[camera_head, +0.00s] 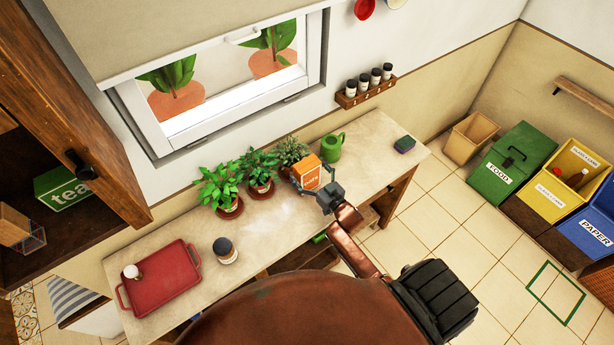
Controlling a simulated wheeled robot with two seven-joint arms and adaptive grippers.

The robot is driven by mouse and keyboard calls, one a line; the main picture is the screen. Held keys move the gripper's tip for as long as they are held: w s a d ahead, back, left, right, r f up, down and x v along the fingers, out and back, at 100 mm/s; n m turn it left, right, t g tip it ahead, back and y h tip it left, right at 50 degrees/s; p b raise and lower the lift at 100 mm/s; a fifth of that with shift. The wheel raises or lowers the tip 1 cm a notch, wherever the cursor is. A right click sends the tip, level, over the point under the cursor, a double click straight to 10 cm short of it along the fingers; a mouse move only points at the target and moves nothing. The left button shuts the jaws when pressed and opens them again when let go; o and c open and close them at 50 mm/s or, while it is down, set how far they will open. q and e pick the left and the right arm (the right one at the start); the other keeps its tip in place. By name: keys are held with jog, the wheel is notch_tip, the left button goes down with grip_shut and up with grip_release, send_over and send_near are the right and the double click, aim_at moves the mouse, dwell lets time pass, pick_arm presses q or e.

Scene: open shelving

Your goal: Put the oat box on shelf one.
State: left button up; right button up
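The orange oat box (305,172) is over the back part of the worktop, in front of the potted plants. Its pale label faces right and toward me. My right gripper (327,187) is at the box's right side, with its fingers close against it. The fingers are small and partly hidden, so I cannot tell whether they are shut on the box or whether it is lifted. My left gripper is not in view. A dark wooden cabinet (50,108) with open shelving is at the left. I see no shelf number.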

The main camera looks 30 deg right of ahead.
jog(key=c, duration=1.4)
jog(key=shift+r, duration=0.1)
jog(key=shift+c, duration=0.6)
